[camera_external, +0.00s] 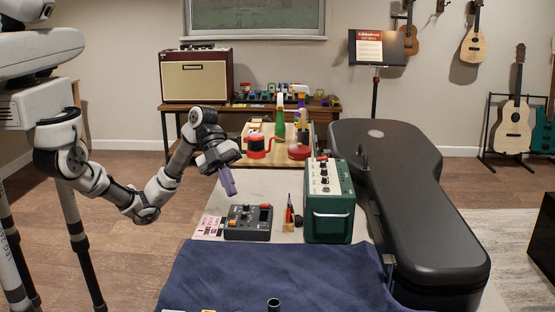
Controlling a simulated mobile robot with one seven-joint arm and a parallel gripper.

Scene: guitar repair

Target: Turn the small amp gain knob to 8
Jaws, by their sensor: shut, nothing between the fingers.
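The small green amp (329,202) stands on the workbench, right of the middle. Its cream control panel (323,176) faces up and carries several dark knobs. The knob labels and pointer positions are too small to read, so I cannot tell which knob is gain or where it is set. My gripper (229,188) is shut and empty. It hangs in the air to the left of the amp, above the black pedal unit, apart from the knobs.
A black pedal unit (249,222) with orange parts and a pink card (207,225) lie left of the amp. A red-handled tool (289,213) stands between unit and amp. A black guitar case (419,214) lies close on the right. A blue cloth (272,277) covers the front.

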